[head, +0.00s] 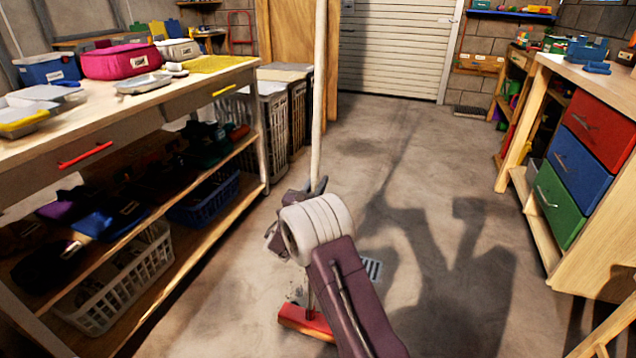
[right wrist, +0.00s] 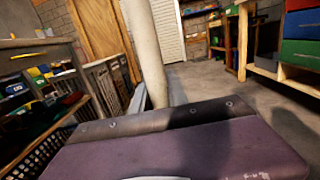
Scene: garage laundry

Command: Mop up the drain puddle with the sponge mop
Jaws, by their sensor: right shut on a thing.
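The sponge mop stands nearly upright in the head view, with a long pale handle (head: 319,95) and a red head (head: 305,322) on the floor. My right gripper (head: 314,190) is shut on the handle, and my own forearm hides part of the mop's lower end. In the right wrist view the handle (right wrist: 146,50) rises just beyond the purple gripper body. A grey floor drain grate (head: 371,268) lies just right of my forearm. I cannot make out a clear puddle; the floor around the drain is partly hidden by my arm. My left gripper is not in view.
A workbench (head: 120,122) with bins and trays runs along the left, with baskets on its lower shelves. Laundry hampers (head: 272,125) stand beyond it. A cabinet with coloured drawers (head: 578,165) stands at right. The concrete floor between is open, with my shadow across it.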

